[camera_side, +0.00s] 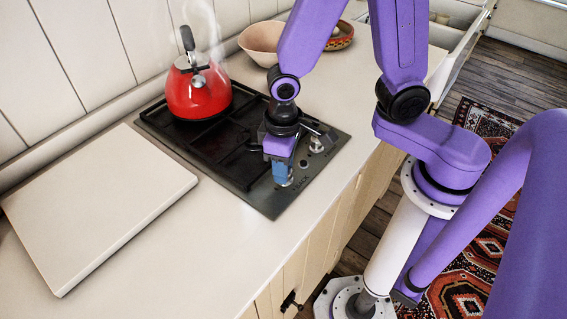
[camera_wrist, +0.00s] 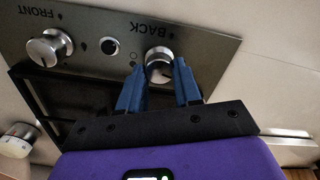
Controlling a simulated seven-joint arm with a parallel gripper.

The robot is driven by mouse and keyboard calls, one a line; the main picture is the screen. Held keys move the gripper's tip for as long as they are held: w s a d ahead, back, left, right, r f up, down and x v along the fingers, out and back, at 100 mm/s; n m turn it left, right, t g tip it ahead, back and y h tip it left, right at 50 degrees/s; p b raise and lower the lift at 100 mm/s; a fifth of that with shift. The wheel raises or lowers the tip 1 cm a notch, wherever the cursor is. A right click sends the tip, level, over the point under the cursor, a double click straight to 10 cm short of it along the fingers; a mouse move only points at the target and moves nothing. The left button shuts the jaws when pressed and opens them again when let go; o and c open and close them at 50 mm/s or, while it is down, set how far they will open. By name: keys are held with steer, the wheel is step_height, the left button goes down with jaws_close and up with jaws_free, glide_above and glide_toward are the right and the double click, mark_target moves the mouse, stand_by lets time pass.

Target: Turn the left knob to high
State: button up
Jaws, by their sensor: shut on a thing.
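The left knob (camera_wrist: 158,60) is silver and sits on the grey hob panel under the upside-down word BACK in the wrist view. My gripper (camera_wrist: 160,78) has its blue fingers on either side of this knob, shut on it. In the side view my gripper (camera_side: 283,172) points down at the near-left end of the panel and mostly hides the knob. The other knob (camera_wrist: 50,47), by the word FRONT, also shows in the side view (camera_side: 316,145). The gripped knob's pointer and setting cannot be read.
A red kettle (camera_side: 198,92) steams on the dark hob (camera_side: 217,135) behind my gripper. A pale board (camera_side: 98,200) lies on the counter at left. A pink bowl (camera_side: 262,42) and a patterned bowl (camera_side: 341,36) stand at the back. The counter in front of the board is clear.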

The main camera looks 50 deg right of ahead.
steer(key=shift+n, duration=1.2)
steer(key=o, duration=0.8)
steer(key=shift+c, duration=0.2)
steer(key=shift+r, duration=0.1)
step_height(320, 180, up, 17)
steer(key=shift+r, duration=0.15)
steer(key=s+d+f+n, duration=0.5)
steer(key=s+d, duration=0.4)
steer(key=s, duration=0.3)
steer(key=shift+d+f+n, duration=0.35)
steer(key=shift+f+n, duration=0.05)
steer(key=shift+f, duration=0.45)
